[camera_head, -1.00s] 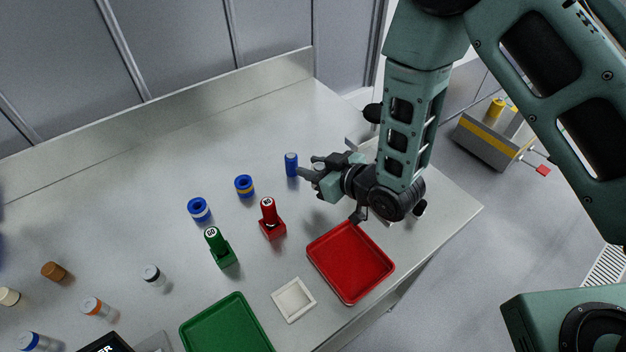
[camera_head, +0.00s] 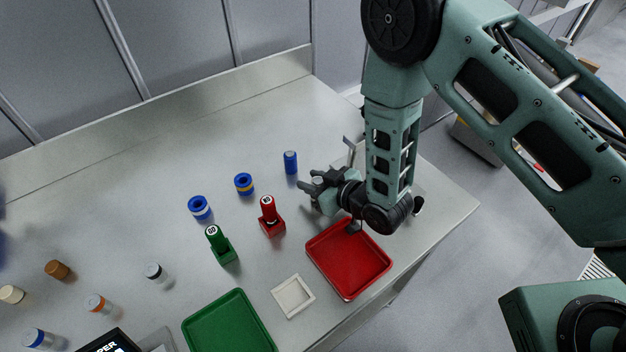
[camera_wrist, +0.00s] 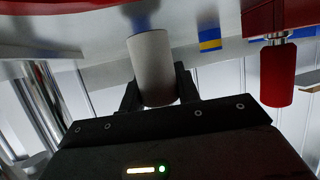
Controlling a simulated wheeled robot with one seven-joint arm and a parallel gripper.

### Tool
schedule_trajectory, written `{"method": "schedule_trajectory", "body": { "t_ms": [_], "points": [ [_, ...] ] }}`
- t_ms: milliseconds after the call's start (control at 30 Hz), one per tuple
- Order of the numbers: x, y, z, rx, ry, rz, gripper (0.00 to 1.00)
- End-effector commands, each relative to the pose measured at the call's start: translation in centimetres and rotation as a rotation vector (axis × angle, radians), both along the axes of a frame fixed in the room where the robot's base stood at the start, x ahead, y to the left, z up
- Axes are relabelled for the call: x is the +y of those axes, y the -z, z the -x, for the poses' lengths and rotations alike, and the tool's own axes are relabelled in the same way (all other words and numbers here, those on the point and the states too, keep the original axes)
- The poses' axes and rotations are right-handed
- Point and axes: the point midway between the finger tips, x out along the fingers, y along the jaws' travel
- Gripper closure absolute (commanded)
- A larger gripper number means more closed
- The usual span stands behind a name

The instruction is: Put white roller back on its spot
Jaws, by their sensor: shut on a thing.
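The white roller (camera_wrist: 153,65) is a plain pale cylinder in the wrist view. My gripper (camera_wrist: 158,92) is shut on it, with a dark finger on each side, and the roller's far end points away from the palm. In the head view my gripper (camera_head: 308,188) is over the right part of the table, right of the red stamp and beyond the red tray. The roller is hidden or too small to make out there. I cannot tell which place is its spot.
A red stamp (camera_head: 270,216), green stamp (camera_head: 220,246), blue cylinder (camera_head: 290,162) and two blue rings stand left of my gripper. A red tray (camera_head: 382,268), small white tray (camera_head: 309,299) and green tray (camera_head: 190,334) lie in front. The table's back middle is clear.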

Motion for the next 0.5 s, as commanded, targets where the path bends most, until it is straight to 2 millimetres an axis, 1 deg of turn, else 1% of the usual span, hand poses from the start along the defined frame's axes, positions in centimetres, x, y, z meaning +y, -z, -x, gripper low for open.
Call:
{"method": "schedule_trajectory", "body": {
  "t_ms": [267,367,400,467,500],
  "points": [
    [-0.01,0.92,-0.01,0.0,0.0,0.0,0.97],
    [-0.03,0.97,0.02,0.001,0.0,0.001,0.97],
    [-0.05,1.02,0.05,0.002,0.0,0.002,0.65],
    [-0.06,1.09,0.06,0.002,0.0,0.003,0.48],
    [-0.07,1.14,0.07,0.003,0.0,0.004,0.46]
  ]
}}
